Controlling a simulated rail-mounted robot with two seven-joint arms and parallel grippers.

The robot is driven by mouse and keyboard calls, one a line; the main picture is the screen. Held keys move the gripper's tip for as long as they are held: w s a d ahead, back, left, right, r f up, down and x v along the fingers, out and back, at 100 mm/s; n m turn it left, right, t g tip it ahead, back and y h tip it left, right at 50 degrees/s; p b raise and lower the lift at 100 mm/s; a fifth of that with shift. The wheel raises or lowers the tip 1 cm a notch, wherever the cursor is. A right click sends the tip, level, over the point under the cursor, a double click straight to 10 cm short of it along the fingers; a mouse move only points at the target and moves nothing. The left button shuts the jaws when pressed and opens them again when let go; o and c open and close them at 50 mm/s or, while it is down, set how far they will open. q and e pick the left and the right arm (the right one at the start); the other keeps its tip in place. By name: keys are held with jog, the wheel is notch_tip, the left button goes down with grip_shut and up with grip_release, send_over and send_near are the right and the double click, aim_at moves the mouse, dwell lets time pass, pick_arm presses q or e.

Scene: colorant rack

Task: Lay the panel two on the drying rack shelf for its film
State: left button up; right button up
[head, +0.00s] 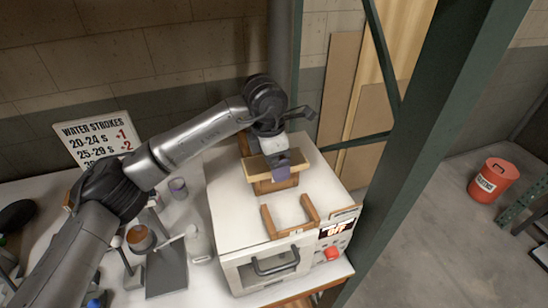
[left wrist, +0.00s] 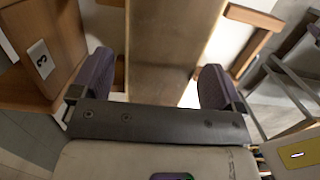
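A pale wooden panel (head: 262,166) sits at a wooden holder (head: 274,186) on top of a white oven-like box; I cannot read a number on it. My left gripper (head: 281,160) is over the panel, its purple finger in front of the panel's right part. In the left wrist view the panel (left wrist: 165,45) runs lengthwise between the two fingers of the gripper (left wrist: 157,85). The fingers are spread wide, with a gap beside the panel on the left. A wooden block with a "3" tag (left wrist: 41,59) stands at the left. My right gripper is not in view.
A U-shaped wooden holder (head: 290,216) stands empty at the front of the white box (head: 232,236). A green metal post (head: 395,165) rises close on the right. Jars and a dark tray (head: 166,270) crowd the table at left. A sign (head: 98,138) leans on the wall.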

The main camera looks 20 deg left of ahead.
pick_arm(q)
jog(key=shift+r, duration=0.1)
jog(key=shift+r, duration=0.25)
notch_tip(320, 180, up, 12)
jog(key=a, duration=0.1)
jog(key=shift+s+f, duration=0.25)
jog(key=shift+s, duration=0.2)
